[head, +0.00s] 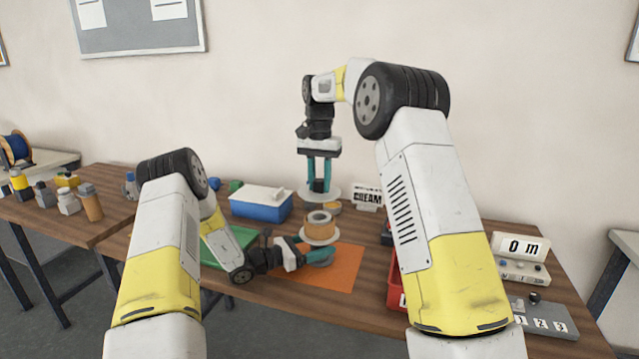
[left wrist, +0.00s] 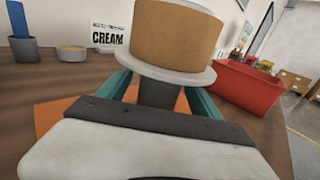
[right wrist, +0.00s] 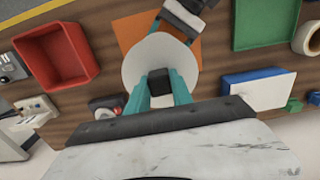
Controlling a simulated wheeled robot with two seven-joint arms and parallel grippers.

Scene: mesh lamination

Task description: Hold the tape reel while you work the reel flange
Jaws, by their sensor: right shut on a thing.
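The tape reel (head: 319,228) is a tan ring with a pale flange below it, standing over the orange mat (head: 340,268). In the left wrist view the reel (left wrist: 175,35) sits above a dark post (left wrist: 158,93). My left gripper (head: 312,250) is low at the reel, its teal fingers on either side of the post with gaps showing; the fingertips are hidden behind the reel. My right gripper (head: 318,184) is shut on the black knob (right wrist: 158,82) of the white reel flange (right wrist: 148,55), a round disc held above the reel, apart from it.
A blue box (head: 262,208) with a white lid stands behind the mat, and a green tray (right wrist: 264,22) lies beside it. A red bin (right wrist: 58,55) is on the other side. A CREAM sign (head: 368,198) and a 0 m display (head: 520,247) stand to the right.

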